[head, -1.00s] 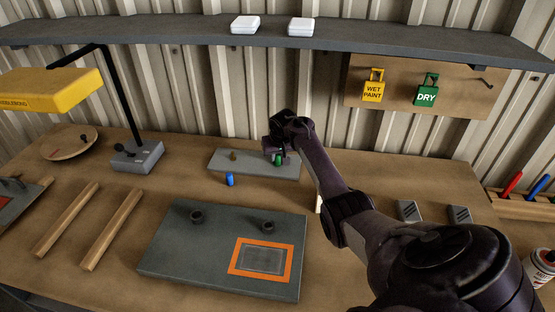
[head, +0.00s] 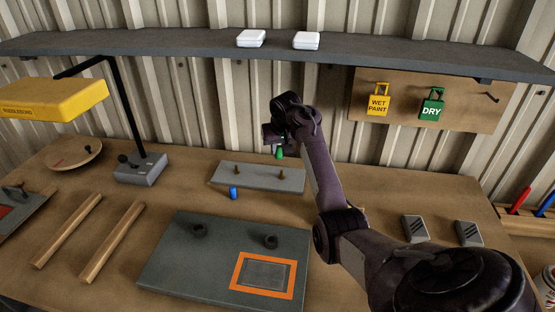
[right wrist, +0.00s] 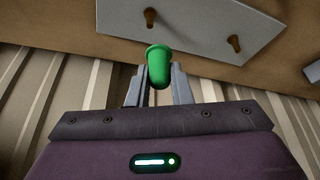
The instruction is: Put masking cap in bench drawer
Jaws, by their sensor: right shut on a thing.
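A green masking cap (head: 279,153) is in my right gripper (head: 278,146), held above the back of a grey plate with two brass pegs (head: 258,176). In the right wrist view the green cap (right wrist: 158,66) sits between the two fingers (right wrist: 158,88), which are shut on it. Both pegs are bare. A blue cap (head: 233,193) stands on the bench just in front of the grey plate. The bench drawer is not visible. My left gripper is not in view.
A dark panel (head: 190,262) with an orange-framed window lies at the front of the bench (head: 345,280). Two wooden strips (head: 112,242) lie left, near a yellow lamp (head: 50,100). Two grey blocks (head: 415,229) sit right. A shelf (head: 180,42) runs above.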

